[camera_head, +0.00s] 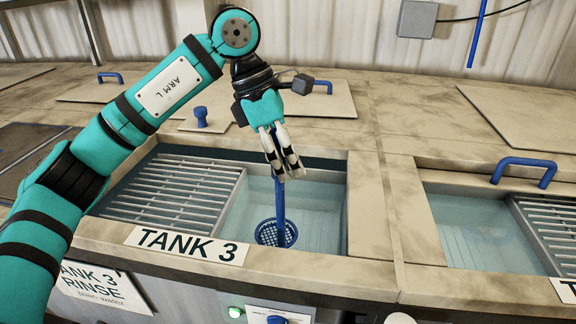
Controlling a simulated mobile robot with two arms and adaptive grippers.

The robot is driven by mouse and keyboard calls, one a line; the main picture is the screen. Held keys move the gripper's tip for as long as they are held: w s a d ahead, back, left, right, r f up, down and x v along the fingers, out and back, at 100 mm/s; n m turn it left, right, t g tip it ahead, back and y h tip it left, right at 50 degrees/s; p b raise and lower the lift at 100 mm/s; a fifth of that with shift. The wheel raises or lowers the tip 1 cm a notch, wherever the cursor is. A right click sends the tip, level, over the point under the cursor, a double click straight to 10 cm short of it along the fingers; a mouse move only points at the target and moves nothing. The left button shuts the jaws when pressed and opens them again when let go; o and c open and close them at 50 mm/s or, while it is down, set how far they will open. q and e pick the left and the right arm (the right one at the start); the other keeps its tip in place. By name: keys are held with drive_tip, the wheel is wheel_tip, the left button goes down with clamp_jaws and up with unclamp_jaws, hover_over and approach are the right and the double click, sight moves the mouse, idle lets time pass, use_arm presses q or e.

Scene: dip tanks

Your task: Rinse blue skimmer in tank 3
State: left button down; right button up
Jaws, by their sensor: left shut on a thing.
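The blue skimmer (277,233) hangs upright in the open right part of tank 3 (320,226). Its round mesh basket is down at the clear water near the tank's front wall, below the rim. My left gripper (284,172) is above the tank, pointing down, shut on the upper part of the skimmer's handle. I cannot tell how deep the basket sits in the water. The label "TANK 3" (187,244) is on the front rim. My right gripper is not in view.
A slatted metal grating (172,188) covers the left part of tank 3. Flat lids (335,108) with blue handles lie behind. A control panel (262,314) with a green light is on the front.

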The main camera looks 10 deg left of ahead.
use_arm(q)
wheel_tip(320, 180, up, 10)
drive_tip(key=p, duration=0.6)
drive_tip(key=shift+f, duration=0.2)
